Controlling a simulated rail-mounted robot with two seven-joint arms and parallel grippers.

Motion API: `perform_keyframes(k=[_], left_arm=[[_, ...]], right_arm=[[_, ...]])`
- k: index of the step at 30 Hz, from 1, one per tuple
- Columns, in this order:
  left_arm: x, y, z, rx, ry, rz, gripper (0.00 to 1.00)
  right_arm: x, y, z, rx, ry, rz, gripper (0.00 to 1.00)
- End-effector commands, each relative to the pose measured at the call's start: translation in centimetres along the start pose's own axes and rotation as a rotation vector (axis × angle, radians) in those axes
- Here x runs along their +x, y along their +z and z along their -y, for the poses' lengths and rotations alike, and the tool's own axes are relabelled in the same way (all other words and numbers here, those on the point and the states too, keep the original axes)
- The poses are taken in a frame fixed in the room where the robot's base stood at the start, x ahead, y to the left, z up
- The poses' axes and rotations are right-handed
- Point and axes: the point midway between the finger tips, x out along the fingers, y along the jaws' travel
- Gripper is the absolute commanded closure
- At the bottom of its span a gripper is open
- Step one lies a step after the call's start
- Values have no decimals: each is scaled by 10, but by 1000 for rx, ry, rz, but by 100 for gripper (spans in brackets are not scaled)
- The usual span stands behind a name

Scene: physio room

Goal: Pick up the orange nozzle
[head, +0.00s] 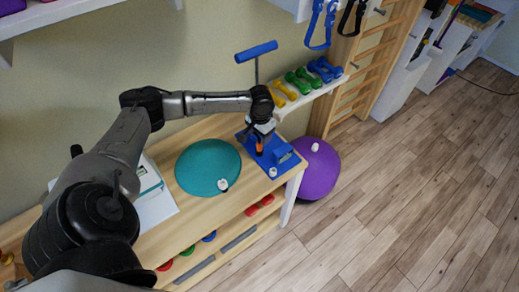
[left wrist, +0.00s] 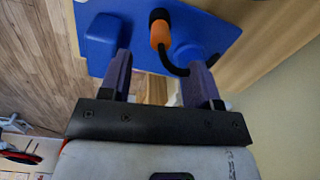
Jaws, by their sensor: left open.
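The orange nozzle (left wrist: 160,34) has a black end and a curved black hose or cord, and shows against a blue base in the left wrist view. In the head view the orange nozzle (head: 259,148) is a small spot under my left gripper, at the blue base (head: 284,166) on the right end of the wooden table. My left gripper (left wrist: 158,58) is open, with its two fingers pointing towards the base. The nozzle appears between and just beyond the fingertips; I see no contact. My right gripper is in neither view.
A teal disc (head: 208,168) lies on the table left of the base, with a small white item at its edge. A purple ball or disc (head: 318,170) is beyond the table's right end. A shelf with coloured dumbbells (head: 299,80) is just behind. Open floor lies to the right.

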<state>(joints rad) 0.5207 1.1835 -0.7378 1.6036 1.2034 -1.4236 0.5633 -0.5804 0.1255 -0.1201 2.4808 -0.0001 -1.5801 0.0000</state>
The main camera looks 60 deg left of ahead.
Motion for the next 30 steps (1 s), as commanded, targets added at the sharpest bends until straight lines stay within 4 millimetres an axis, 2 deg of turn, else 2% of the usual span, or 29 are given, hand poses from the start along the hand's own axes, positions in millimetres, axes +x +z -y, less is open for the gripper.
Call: perform_keyframes(k=[3, 13, 22, 30], left_arm=[[11, 0, 0, 1, 0, 0, 43], [25, -1, 0, 0, 0, 1, 43], [62, -2, 1, 1, -1, 1, 43], [67, -2, 1, 2, -1, -1, 43]], right_arm=[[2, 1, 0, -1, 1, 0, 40], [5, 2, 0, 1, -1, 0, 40], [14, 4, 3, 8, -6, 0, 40], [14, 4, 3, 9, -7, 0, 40]])
